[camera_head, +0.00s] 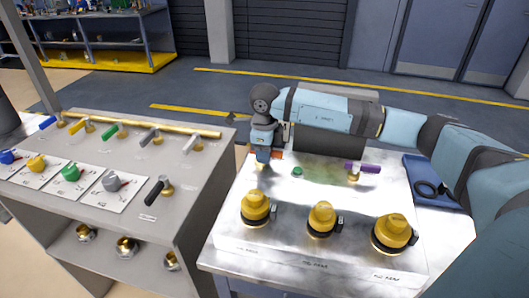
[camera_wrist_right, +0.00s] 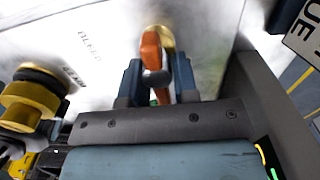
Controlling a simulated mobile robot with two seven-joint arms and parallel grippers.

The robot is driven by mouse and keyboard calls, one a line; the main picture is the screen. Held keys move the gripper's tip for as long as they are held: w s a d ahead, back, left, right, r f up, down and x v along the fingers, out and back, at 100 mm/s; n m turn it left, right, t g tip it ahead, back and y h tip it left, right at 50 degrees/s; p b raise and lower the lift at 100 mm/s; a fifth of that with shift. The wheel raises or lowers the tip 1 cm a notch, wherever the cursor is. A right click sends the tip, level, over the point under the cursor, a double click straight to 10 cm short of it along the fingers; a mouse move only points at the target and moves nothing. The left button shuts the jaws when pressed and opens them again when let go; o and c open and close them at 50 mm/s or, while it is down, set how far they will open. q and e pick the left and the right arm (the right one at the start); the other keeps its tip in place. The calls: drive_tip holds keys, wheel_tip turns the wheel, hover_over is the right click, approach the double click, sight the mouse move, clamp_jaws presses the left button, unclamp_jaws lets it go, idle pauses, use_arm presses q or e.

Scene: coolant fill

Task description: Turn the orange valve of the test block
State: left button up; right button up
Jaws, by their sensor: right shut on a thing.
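The orange valve (camera_head: 277,154) stands at the back left of the pale test block (camera_head: 300,195); in the head view only a bit of its handle shows beside my right gripper (camera_head: 265,157). In the right wrist view the orange handle (camera_wrist_right: 151,52) lies between the two blue fingers of my right gripper (camera_wrist_right: 157,78), with its brass stem at the far end. The right gripper is shut on this handle. My left gripper is not in view.
A grey bench (camera_head: 190,160) with coloured valve levers stands to the left, across a narrow gap.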

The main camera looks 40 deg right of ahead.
drive_tip(key=o, duration=0.9)
wheel_tip(320, 180, up, 14)
drive_tip(key=shift+f, duration=0.1)
